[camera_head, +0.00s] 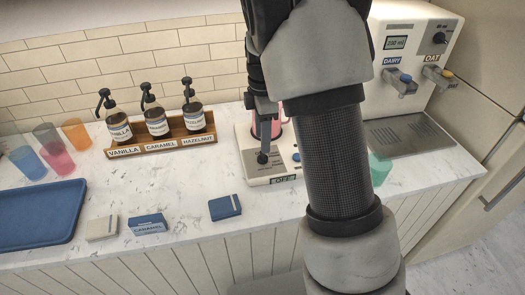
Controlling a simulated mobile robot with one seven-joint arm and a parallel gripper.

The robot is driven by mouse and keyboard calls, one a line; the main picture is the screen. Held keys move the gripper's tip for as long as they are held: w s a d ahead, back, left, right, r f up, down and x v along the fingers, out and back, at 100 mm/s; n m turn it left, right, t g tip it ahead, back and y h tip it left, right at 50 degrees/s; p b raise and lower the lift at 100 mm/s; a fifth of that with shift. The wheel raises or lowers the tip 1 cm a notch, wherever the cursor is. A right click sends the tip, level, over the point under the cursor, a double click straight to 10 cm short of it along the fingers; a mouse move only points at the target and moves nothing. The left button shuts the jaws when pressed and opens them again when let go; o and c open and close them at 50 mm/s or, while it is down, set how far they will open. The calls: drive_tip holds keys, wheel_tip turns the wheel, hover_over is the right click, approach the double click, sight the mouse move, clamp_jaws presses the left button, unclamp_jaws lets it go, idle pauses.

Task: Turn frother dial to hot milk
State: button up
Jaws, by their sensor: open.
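The frother (285,168) is a white unit on the counter, partly hidden behind my arm. It has a grey front plate, a small dark display (284,179) too small to read surely, and a pink jug (276,122) at its back. A dark dial (262,157) sits on the left of the grey plate; its setting is too small to read. My gripper (265,122) points down just above the dial, its fingers open. One finger hides part of the pink jug. Whether a finger touches the dial I cannot tell.
A wooden rack (168,144) with vanilla, caramel and hazelnut pump bottles stands to the left. Cups and a blue tray (40,222) are farther left. Small boxes (225,207) lie in front. A milk dispenser (411,45) stands at the right, with a green cup (381,168) beside my arm.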

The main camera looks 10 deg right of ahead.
sight(263, 157)
wheel_tip(263, 157, down, 6)
drive_tip(key=shift+f, duration=0.1)
drive_tip(key=shift+c, duration=0.4)
drive_tip(key=c, duration=1)
